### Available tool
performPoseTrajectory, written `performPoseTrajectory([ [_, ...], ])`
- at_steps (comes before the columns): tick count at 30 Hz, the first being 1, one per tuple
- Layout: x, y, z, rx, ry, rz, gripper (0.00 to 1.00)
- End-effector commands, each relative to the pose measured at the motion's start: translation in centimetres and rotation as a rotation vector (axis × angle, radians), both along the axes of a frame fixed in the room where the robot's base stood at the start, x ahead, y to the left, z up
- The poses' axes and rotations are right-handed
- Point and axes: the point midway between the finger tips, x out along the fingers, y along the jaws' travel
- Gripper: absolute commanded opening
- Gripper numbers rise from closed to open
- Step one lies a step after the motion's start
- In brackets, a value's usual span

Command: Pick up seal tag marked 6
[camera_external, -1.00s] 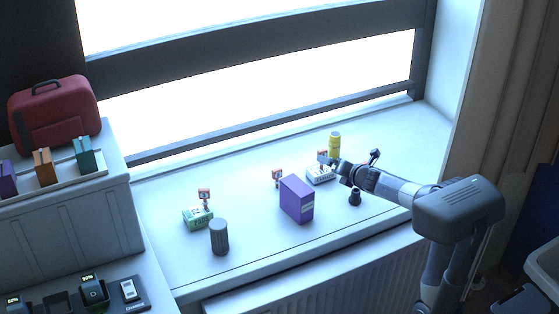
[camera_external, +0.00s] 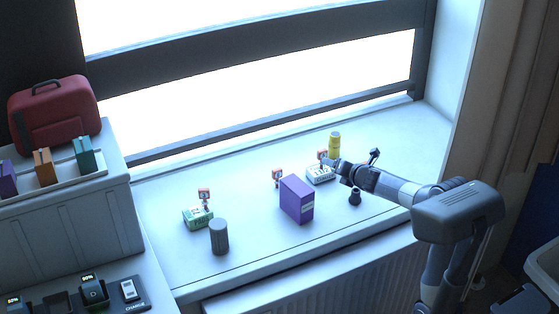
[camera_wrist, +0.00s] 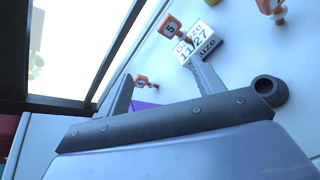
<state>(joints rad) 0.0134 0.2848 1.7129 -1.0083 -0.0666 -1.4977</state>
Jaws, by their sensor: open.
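Small orange tags on short posts stand on the white sill. In the wrist view one marked 5 (camera_wrist: 171,28) stands beside the white gauze box (camera_wrist: 200,44). A farther tag (camera_wrist: 140,80) shows between my fingers beyond the box; its mark is too small to read surely. A third orange tag-like piece (camera_wrist: 272,7) is cut by the top edge, its mark unreadable. The external view shows tags at left (camera_external: 204,194), middle (camera_external: 277,175) and right (camera_external: 322,155). My gripper (camera_wrist: 163,85) is open and empty, above the sill by the gauze box; it also shows outside (camera_external: 338,166).
A purple box (camera_external: 297,200) stands left of my gripper, a black pot (camera_external: 355,197) below it and a yellow bottle (camera_external: 334,145) behind it. A green box (camera_external: 197,217) and grey cylinder (camera_external: 219,237) stand farther left. The sill's front left is clear.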

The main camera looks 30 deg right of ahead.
Motion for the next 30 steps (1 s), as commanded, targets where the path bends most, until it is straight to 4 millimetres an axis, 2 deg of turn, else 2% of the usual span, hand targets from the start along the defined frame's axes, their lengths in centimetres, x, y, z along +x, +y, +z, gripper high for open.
performPoseTrajectory([
  [7, 0.3, -0.1, 0.3, 0.022, 0.004, -0.018, 0.64],
  [10, 1.4, -0.7, 1.1, 0.131, 0.023, -0.102, 0.64],
  [15, 5.0, -1.8, 2.5, 0.559, 0.098, -0.42, 0.64],
  [19, 7.4, -1.5, 2.3, 0.953, 0.183, -0.713, 0.64],
  [24, 9.5, 1.4, 1.5, 1.436, 0.329, -1.099, 0.64],
  [30, 10.7, 6.5, 0.9, 1.836, 0.526, -1.504, 0.64],
])
